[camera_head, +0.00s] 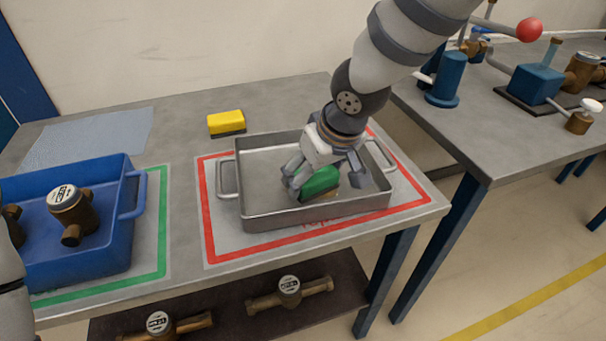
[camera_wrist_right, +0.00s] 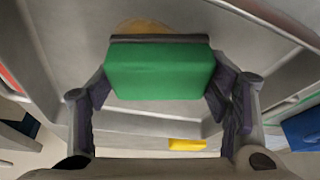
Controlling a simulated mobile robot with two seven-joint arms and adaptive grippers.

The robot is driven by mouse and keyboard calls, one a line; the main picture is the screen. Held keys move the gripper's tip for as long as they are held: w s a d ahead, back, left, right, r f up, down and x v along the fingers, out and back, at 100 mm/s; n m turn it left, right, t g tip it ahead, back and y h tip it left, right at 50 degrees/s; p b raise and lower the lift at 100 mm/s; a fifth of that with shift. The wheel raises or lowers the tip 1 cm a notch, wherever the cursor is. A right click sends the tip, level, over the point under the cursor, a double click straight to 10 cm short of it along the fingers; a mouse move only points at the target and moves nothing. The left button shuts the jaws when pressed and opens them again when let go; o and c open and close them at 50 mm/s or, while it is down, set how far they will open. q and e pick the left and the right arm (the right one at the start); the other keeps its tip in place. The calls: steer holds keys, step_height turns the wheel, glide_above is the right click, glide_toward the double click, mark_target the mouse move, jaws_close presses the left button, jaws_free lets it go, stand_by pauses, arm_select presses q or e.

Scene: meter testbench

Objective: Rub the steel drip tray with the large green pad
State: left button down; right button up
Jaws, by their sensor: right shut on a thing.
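The steel drip tray (camera_head: 255,172) sits inside the red-bordered area on the table, with a handle at each end. My right gripper (camera_head: 325,178) reaches down into it from above and is shut on the large green pad (camera_head: 319,182). In the right wrist view the green pad (camera_wrist_right: 160,72) lies between both fingers, with a dark layer along its far edge. A brownish patch (camera_wrist_right: 146,26) shows on the tray floor just beyond the pad. I cannot tell whether the pad touches the floor. My left gripper is out of view; only part of my left arm shows.
A smaller yellow pad (camera_head: 227,122) lies behind the tray. A blue crate (camera_head: 105,245) with brass meters stands in the green-bordered area at left. A grey-blue cloth (camera_head: 90,138) lies at the back left. A second bench (camera_head: 480,130) with fixtures stands at right.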

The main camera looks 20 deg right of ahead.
steer(key=shift+d, duration=0.6)
steer(key=shift+s+f, duration=0.1)
steer(key=shift+a+f, duration=0.15)
steer(key=shift+a, duration=0.8)
steer(key=shift+a+f, duration=0.1)
steer(key=shift+a, duration=0.85)
steer(key=shift+d, duration=0.15)
steer(key=d, duration=0.3)
steer(key=shift+d+r, duration=0.15)
steer(key=shift+d, duration=0.1)
steer(key=shift+r, duration=0.15)
steer(key=shift+a, duration=1.9)
